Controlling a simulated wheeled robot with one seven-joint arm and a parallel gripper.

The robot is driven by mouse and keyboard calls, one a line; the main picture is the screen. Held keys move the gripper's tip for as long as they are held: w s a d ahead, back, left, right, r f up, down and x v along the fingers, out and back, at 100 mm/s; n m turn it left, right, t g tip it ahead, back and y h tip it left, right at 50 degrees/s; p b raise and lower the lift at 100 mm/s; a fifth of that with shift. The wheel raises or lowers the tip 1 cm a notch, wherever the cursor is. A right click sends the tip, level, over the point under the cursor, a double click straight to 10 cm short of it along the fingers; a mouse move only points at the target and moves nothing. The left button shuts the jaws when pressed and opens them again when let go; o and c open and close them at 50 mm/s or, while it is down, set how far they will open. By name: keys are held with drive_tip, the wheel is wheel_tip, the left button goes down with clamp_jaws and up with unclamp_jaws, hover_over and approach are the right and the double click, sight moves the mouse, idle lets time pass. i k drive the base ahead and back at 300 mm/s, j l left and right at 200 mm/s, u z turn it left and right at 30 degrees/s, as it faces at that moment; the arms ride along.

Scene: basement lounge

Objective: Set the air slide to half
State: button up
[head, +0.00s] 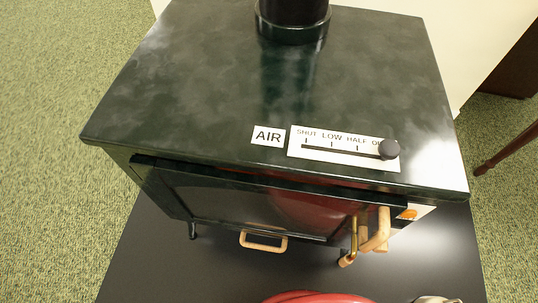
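The air slide's dark round knob (389,149) sits at the right end of its slot, over the right end of the scale by the last mark. The white scale plate (344,163) on the stove top reads SHUT, LOW, HALF and a last word partly hidden by the knob. A white AIR label (268,137) lies just left of it. The HALF mark is left of the knob. The stove (190,70) is dark green with a flue pipe at its back. My gripper is not in view.
A wooden-handled door latch (378,230) and a lower wooden handle (263,241) stick out from the stove front. A red object (315,297) shows at the bottom edge. The stove stands on a black floor plate (150,260). The stove top around the slide is clear.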

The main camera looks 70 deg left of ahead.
sight(388, 149)
drive_tip(key=k+j+u, duration=0.15)
drive_tip(key=u, duration=1.95)
